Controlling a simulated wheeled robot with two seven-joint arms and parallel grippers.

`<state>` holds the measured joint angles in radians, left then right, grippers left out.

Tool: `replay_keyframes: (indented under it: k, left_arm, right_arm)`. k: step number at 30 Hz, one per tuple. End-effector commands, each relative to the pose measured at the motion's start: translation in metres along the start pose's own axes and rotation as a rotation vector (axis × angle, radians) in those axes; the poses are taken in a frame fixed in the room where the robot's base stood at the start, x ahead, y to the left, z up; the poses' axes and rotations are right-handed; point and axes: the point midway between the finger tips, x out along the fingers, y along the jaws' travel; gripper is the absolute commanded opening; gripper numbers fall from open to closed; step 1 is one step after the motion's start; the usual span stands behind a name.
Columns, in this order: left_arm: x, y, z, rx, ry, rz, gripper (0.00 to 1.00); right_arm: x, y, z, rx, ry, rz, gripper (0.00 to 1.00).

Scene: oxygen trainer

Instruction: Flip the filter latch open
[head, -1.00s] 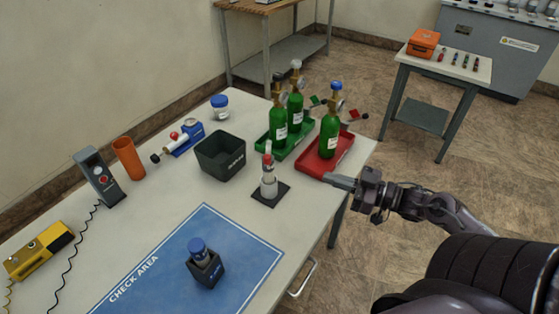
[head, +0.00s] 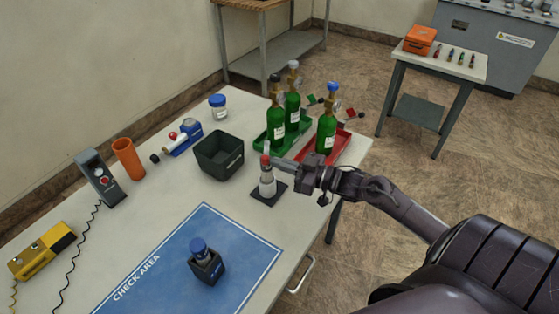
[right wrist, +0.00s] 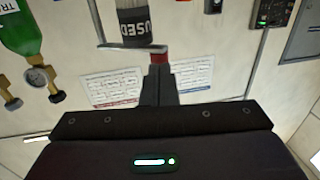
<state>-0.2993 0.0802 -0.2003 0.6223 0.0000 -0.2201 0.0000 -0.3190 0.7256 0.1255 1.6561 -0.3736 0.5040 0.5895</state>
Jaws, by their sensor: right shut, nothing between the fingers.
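The filter unit (head: 266,187) is a pale upright canister on a small black square base near the table's right edge. It has a red piece (head: 265,160) at its top, with a thin pale lever standing above it. My right gripper (head: 277,162) is shut and empty, its tips at the red piece from the right. In the right wrist view the fingertips (right wrist: 160,68) meet the red block (right wrist: 159,57), beside a thin metal bar (right wrist: 122,46). Whether they touch is unclear. My left gripper is not in view.
A black bin (head: 219,154) stands left of the filter. Green cylinders stand behind it in a green tray (head: 270,146) and a red tray (head: 342,150). The blue check mat (head: 170,285) holds a blue-capped bottle in a black holder (head: 207,266).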

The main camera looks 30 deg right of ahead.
Motion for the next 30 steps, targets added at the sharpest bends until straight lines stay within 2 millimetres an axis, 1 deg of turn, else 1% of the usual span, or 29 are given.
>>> replay_keyframes:
  k: [4,17,23,30]
  left_arm:
    - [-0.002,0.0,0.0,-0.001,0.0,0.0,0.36]
    - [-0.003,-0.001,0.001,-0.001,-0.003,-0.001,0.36]
    - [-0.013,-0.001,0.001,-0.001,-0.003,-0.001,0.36]
    - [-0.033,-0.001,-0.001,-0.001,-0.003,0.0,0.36]
  right_arm:
    - [0.006,0.0,0.0,0.0,0.0,0.001,0.0]
    - [0.007,-0.001,0.0,0.001,0.001,0.008,0.0]
    - [0.012,-0.006,-0.003,0.005,0.003,0.065,0.0]
    - [0.026,-0.017,-0.005,0.01,0.004,0.229,0.0]
